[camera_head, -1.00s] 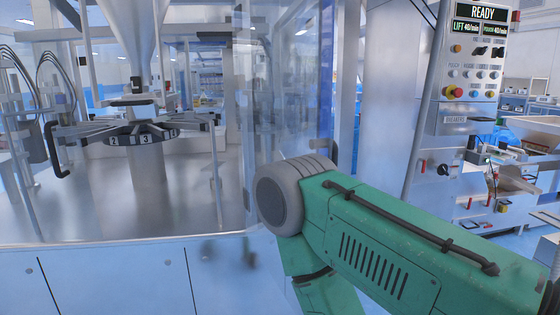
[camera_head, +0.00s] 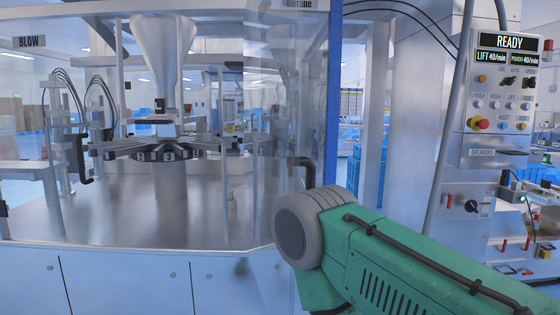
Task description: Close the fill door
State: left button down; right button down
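A clear door panel (camera_head: 272,110) with a blue upright edge (camera_head: 334,90) stands at the right side of the machine's front. A black handle (camera_head: 307,168) shows near that edge, just above my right arm's grey joint. I cannot tell whether this panel is fully shut. Another black handle (camera_head: 82,160) shows at the left, in front of the numbered carousel (camera_head: 165,154). My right arm, green, comes in from the lower right and covers the panel's lower right corner. Its gripper is hidden or out of view. My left gripper is not in view.
A steel hopper (camera_head: 162,45) hangs above the carousel. A control panel (camera_head: 503,90) reading READY stands at the right, with breakers and switches below. Metal cabinet fronts (camera_head: 115,285) run along the bottom. A BLOW label (camera_head: 30,42) is at upper left.

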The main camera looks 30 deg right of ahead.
aim_at(261, 20)
jog(key=i+l+z, duration=0.1)
jog(key=l, duration=0.3)
jog(key=i+l, duration=0.15)
jog(key=l, duration=0.3)
jog(key=i+l+z, duration=0.15)
jog(key=l, duration=0.25)
